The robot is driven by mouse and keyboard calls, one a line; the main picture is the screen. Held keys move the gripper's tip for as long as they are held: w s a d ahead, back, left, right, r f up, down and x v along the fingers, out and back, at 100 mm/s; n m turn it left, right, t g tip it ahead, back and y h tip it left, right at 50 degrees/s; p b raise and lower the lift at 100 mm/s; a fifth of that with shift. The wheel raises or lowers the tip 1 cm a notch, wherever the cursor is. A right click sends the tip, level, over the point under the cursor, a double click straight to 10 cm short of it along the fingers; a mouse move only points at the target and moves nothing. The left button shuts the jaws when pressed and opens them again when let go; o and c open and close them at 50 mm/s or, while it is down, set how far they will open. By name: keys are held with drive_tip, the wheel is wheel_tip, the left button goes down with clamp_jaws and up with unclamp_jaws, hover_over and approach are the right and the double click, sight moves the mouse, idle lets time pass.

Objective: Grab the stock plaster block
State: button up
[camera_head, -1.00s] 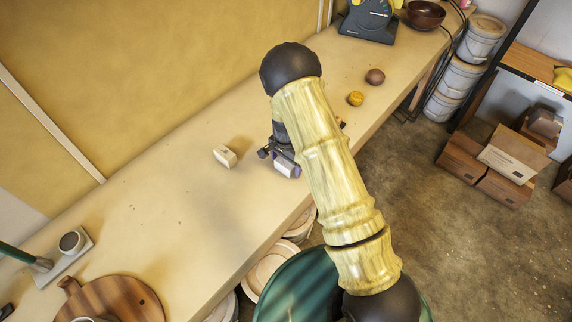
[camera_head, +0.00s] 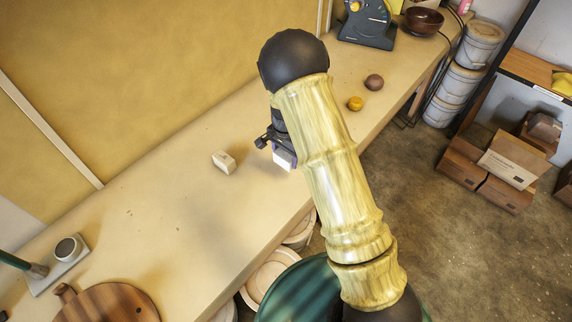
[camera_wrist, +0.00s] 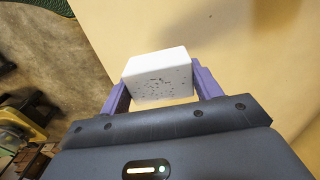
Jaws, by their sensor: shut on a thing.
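A white plaster block with small dark pits (camera_wrist: 158,78) sits between the purple fingers of my gripper (camera_wrist: 160,90) in the wrist view. My gripper is shut on it, with a finger at each side. In the head view the block (camera_head: 283,160) shows as a pale piece just left of my arm, partly hidden. My gripper (camera_head: 282,152) is above the workbench near its front edge, and my arm hides most of it. The height of the block over the bench is hard to tell.
A small cream block (camera_head: 223,162) lies on the workbench (camera_head: 160,220) to the left. A yellow ball (camera_head: 355,103) and a brown ball (camera_head: 373,82) lie farther back. A wooden board (camera_head: 110,303) is at the front left. The bench's middle left is clear.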

sight(285, 153)
wheel_tip(285, 153, up, 3)
drive_tip(key=shift+w, duration=0.15)
drive_tip(key=shift+a+r, duration=0.1)
drive_tip(key=shift+a, duration=0.05)
idle(0.4)
